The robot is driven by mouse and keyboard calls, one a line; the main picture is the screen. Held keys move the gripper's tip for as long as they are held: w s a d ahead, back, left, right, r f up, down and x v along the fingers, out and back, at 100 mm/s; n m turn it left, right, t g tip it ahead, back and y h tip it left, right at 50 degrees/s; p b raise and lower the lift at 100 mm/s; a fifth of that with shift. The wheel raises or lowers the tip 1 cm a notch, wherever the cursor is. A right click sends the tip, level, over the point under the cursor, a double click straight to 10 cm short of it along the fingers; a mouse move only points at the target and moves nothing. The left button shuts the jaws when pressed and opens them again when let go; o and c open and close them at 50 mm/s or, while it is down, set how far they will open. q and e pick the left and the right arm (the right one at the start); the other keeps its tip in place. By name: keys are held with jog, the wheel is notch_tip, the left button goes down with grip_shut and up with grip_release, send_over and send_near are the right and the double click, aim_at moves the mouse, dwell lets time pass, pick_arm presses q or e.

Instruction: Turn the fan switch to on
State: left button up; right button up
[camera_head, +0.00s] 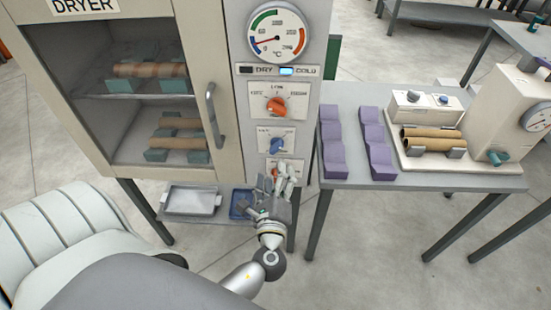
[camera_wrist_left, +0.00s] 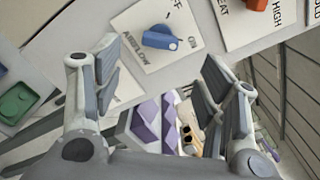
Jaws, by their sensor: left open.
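The blue knob (camera_head: 278,145) sits on a white plate on the dryer's front panel, between two orange knobs. In the left wrist view the same blue knob (camera_wrist_left: 160,37) shows up close, on a plate (camera_wrist_left: 128,22) marked AIRFLOW, OFF and ON. I cannot tell for sure which mark it points to. My left gripper (camera_head: 282,178) is just below the blue knob in the head view, in front of the lower orange knob (camera_head: 275,168). My right gripper is not in view.
The upper orange knob (camera_head: 277,106) sits above the blue one. The dryer door handle (camera_head: 214,115) sticks out to the left. A table (camera_head: 410,180) with purple blocks (camera_head: 376,150) and a machine stands close on the right. A shelf with trays (camera_head: 192,200) lies low beneath the dryer.

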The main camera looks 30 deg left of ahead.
pick_arm(q)
jog(key=shift+v, duration=1.25)
jog(key=s+d+f+n+g+h+b, duration=0.1)
jog(key=s+f+n+g+h, duration=0.3)
jog(key=f, duration=1.3)
jog(key=s+d+f+n+g+h+b, duration=0.15)
jog(key=s+f+g, duration=0.4)
jog(key=f, duration=1.25)
jog(key=s+f+n+g+h, duration=0.2)
jog(key=s+f+n, duration=0.4)
jog(key=s, duration=0.6)
jog(key=s+f+n+g+h+b, duration=0.1)
jog(key=s+f+n+g, duration=0.2)
jog(key=s+f+n, duration=0.3)
jog(key=s+f, duration=0.4)
jog(key=s, duration=0.2)
jog(key=shift+s+d+f+h, duration=0.15)
jog(key=shift+s+f+h, duration=0.2)
jog(key=shift+s, duration=0.05)
